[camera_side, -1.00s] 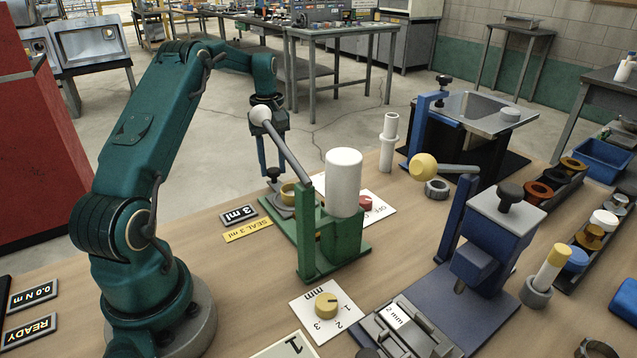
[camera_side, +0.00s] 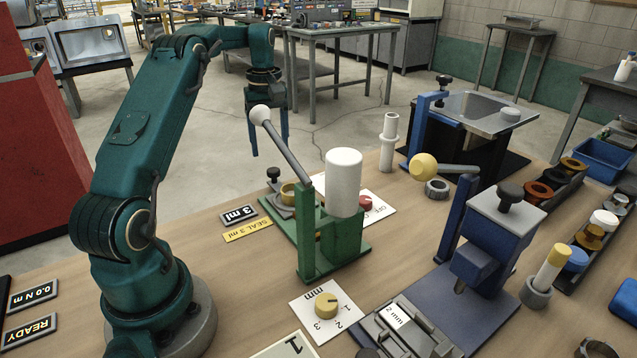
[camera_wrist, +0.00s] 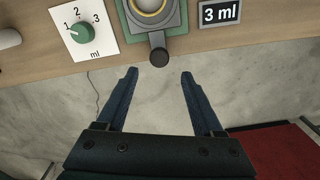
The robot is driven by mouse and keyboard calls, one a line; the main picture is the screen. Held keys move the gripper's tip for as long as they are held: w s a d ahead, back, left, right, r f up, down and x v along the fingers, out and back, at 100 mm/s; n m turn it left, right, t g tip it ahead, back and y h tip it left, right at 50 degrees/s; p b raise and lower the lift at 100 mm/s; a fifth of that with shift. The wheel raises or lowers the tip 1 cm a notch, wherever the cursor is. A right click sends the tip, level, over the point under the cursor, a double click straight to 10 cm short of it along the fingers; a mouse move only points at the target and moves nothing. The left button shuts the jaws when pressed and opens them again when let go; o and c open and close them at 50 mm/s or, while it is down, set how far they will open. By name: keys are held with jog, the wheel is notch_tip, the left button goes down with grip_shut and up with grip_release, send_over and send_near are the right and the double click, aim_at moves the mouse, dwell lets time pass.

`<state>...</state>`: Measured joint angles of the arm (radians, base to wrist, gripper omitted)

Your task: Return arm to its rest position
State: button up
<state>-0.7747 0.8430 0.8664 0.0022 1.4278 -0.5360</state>
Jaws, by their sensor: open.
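My gripper (camera_side: 269,146) is open and empty, pointing down with its two blue fingers apart. In the side view it hangs above and behind the green lever press (camera_side: 333,242), beyond the table's far edge. In the wrist view the gripper (camera_wrist: 159,76) shows its fingers spread over the concrete floor. A black knob (camera_wrist: 158,51) at the front of the press lies ahead of the gap between the fingertips, with nothing held. The press lever, with its white ball (camera_side: 259,115), stands tilted up in front of the gripper in the side view.
A "3 ml" display (camera_side: 239,214) lies beside the press, with an ml dial card (camera_wrist: 83,31) on its other side. A white upright post (camera_side: 388,142) and a blue press (camera_side: 495,235) stand to the right. Open floor lies beyond the table edge.

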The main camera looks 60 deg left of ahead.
jog(key=shift+s, duration=0.1)
jog(key=s+d+m+g+y, duration=0.1)
jog(key=s+d+m+g, duration=0.15)
jog(key=s, duration=0.55)
jog(key=s+d+r+m+g+y, duration=0.15)
jog(key=s+m, duration=0.25)
jog(key=s, duration=0.4)
jog(key=s+d+m+g+y, duration=0.1)
jog(key=s+m+g+y, duration=0.1)
jog(key=s+m, duration=0.35)
jog(key=w+d+r+m+t+h, duration=0.1)
jog(key=w+d+t, duration=0.1)
jog(key=d+t, duration=0.2)
jog(key=w+d+r+m+t+h, duration=0.1)
jog(key=w+d+r+t+h, duration=0.1)
jog(key=d, duration=0.9)
jog(key=w+d+r+m+t+h, duration=0.1)
jog(key=w+d+r+t, duration=0.1)
jog(key=d+t, duration=0.3)
jog(key=w+d, duration=0.1)
jog(key=d, duration=0.2)
jog(key=shift+w+t, duration=0.25)
jog(key=shift+t, duration=0.05)
jog(key=shift+h, duration=0.25)
